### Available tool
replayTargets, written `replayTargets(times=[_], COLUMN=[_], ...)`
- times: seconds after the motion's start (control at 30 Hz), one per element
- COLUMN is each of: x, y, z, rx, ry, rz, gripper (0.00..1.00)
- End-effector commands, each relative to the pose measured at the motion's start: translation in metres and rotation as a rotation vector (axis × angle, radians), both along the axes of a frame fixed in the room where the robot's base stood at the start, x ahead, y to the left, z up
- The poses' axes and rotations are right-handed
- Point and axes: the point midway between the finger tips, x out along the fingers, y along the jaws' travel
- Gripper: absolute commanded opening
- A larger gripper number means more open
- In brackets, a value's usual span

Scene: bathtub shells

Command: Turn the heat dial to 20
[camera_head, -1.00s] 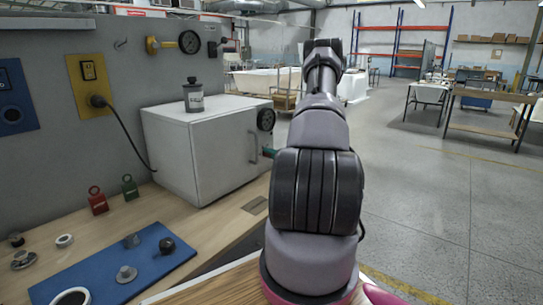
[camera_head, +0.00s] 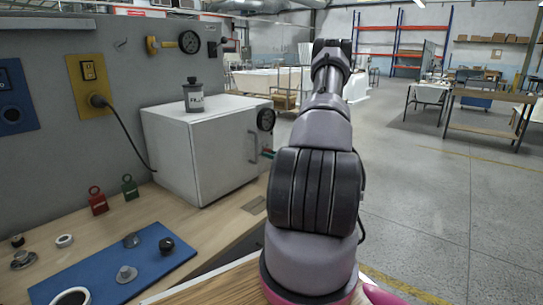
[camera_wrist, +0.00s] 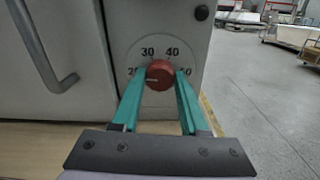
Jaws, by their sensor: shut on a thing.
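The red heat dial (camera_wrist: 160,76) sits on the front of the white oven-like box (camera_head: 196,157). Around it in the wrist view is a pale scale plate (camera_wrist: 160,42) with the numbers 30 and 40 readable and the outer numbers partly hidden. A light mark on the dial's face points left, roughly toward the side of the 20. My gripper (camera_wrist: 160,82) has its teal fingers on the left and right sides of the dial, shut on it. In the head view my arm hides the dial; a bit of teal finger shows beside the box.
A bar handle (camera_wrist: 42,48) stands out from the box door left of the dial. A filler canister (camera_head: 194,95) stands on the box. A red padlock (camera_head: 98,200), a green padlock (camera_head: 130,187) and a blue mat (camera_head: 105,278) lie on the bench. Open floor is to the right.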

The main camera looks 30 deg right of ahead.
Motion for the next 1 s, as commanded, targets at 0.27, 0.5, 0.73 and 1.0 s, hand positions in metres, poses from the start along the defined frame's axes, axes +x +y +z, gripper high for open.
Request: replayTargets(times=[0.27, 0.5, 0.73, 1.0], x=[-0.0013, -0.0014, -0.0014, -0.0008], y=[-0.0001, -0.0001, -0.0001, -0.0001], z=[-0.0019, -0.0021, -0.0022, -0.0012], rx=[-0.080, -0.096, -0.096, -0.095], ry=[-0.024, -0.029, -0.028, -0.030], rz=[0.000, 0.000, 0.000, 0.000], gripper=[0.00, 0.00, 0.00, 0.74])
